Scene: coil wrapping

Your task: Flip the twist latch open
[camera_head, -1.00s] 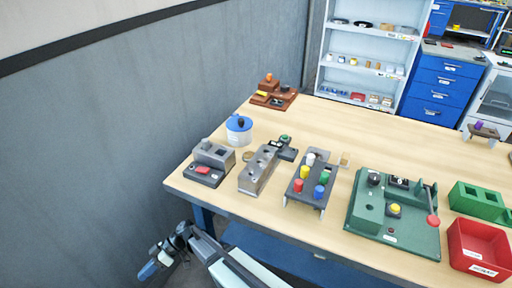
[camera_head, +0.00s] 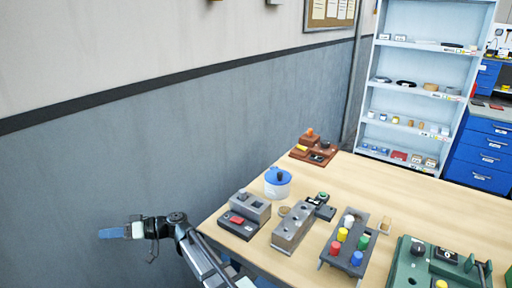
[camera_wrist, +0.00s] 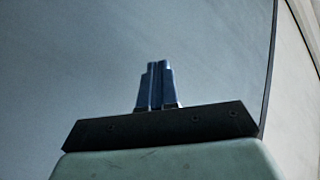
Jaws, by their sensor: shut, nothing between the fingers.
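I cannot tell for sure which part is the twist latch. Small fixtures stand on the wooden table in the head view: a red-brown block set (camera_head: 313,148) with orange and black knobs, a grey box (camera_head: 247,209) with a red part, and a green board (camera_head: 405,272) with black knobs, cut off by the lower right edge. My gripper (camera_head: 104,233) is left of the table, level in front of the grey wall, apart from every fixture. In the wrist view its blue fingers (camera_wrist: 155,72) are shut together with nothing between them.
A blue-lidded white tub (camera_head: 278,189), a grey block with holes (camera_head: 292,230) and a rack of coloured pegs (camera_head: 346,251) stand along the table (camera_head: 405,200). White shelves (camera_head: 420,88) are behind. The table's back middle is clear.

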